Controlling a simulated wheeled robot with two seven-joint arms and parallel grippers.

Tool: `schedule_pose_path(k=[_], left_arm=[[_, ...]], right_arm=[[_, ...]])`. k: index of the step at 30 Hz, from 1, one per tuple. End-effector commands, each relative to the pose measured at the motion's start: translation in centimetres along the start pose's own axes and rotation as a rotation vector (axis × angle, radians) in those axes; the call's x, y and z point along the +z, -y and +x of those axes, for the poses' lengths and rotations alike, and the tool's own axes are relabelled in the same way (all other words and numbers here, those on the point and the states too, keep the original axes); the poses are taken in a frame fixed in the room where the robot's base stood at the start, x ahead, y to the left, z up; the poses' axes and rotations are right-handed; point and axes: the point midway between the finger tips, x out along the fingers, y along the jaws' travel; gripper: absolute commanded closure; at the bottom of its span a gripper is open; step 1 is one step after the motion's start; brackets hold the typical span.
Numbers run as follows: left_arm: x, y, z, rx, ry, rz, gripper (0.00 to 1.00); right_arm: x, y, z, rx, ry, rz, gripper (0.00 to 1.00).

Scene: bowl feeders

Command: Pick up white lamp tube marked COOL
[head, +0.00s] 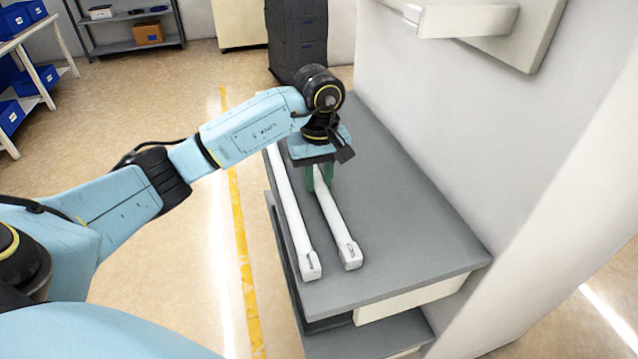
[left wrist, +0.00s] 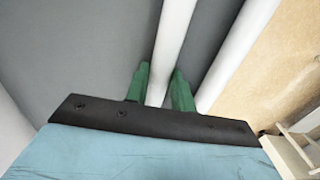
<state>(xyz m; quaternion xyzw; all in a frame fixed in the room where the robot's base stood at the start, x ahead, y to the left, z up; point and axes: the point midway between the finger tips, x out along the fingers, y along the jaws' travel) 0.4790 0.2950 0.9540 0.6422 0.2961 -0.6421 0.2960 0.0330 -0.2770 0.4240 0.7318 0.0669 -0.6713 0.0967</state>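Two long white lamp tubes lie side by side on a grey shelf top (head: 400,200). The left tube (head: 295,222) lies nearer the shelf's left edge; the right tube (head: 336,222) lies beside it. Each has a small dark marking on its near end cap, too small to read. My left gripper (head: 320,178) points down over the right tube, its green fingers on either side of it. In the left wrist view, this tube (left wrist: 173,40) runs between the fingertips (left wrist: 160,72); whether they touch it is unclear. The other tube (left wrist: 232,55) is outside the fingers. My right gripper is not in view.
A white wall panel (head: 430,110) rises along the shelf's right side, with a white box-shaped part (head: 465,20) sticking out above. A lower shelf (head: 385,340) lies beneath. Bare shelf surface is free right of the tubes. Floor with a yellow line (head: 240,240) is to the left.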

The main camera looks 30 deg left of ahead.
Motion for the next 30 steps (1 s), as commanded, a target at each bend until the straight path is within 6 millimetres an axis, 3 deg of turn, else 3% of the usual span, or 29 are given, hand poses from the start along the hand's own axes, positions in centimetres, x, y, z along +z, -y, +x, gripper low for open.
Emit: schedule_pose_path(k=[3,11,24,30], left_arm=[[0.0,0.0,0.0,0.001,0.0,0.0,1.0],[0.0,0.0,-0.4,0.002,-0.001,0.0,1.0],[-0.1,0.0,-8.3,0.002,-0.003,0.0,1.0],[0.0,0.0,-10.0,0.0,-0.001,0.0,1.0]], right_arm=[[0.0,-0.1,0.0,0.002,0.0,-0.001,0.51],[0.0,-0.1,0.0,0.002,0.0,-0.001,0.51],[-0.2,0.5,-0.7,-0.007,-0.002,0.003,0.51],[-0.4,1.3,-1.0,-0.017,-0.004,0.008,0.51]])
